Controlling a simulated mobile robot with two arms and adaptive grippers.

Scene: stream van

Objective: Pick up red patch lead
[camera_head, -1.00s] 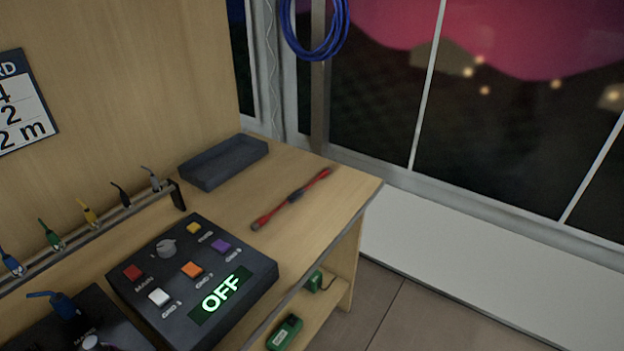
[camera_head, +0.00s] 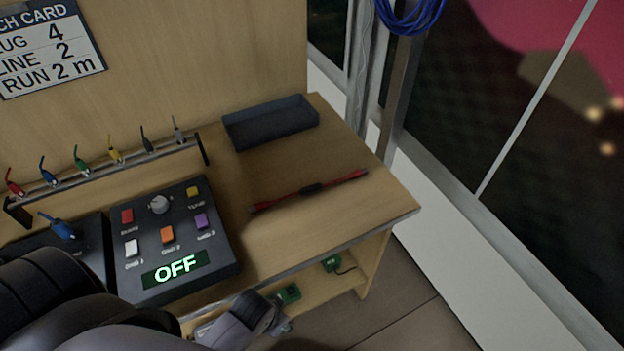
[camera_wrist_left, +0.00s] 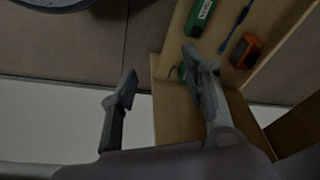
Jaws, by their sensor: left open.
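The red patch lead (camera_head: 311,188) lies straight on the bare right part of the wooden desktop in the head view. It has a dark middle section and a plug at each end. My left gripper (camera_head: 268,316) is low in the head view, at the desk's front edge, in front of the button box and apart from the lead. In the left wrist view my left gripper (camera_wrist_left: 160,85) is open, with nothing between its fingers. The lead is not seen in the left wrist view. My right gripper is not in view.
A button box (camera_head: 170,238) reading OFF stands left of the lead. An empty dark tray (camera_head: 270,128) sits behind it. A rack (camera_head: 110,165) holds several coloured leads. A lower shelf (camera_head: 340,288) holds green items. In the wrist view an orange item (camera_wrist_left: 246,50) shows.

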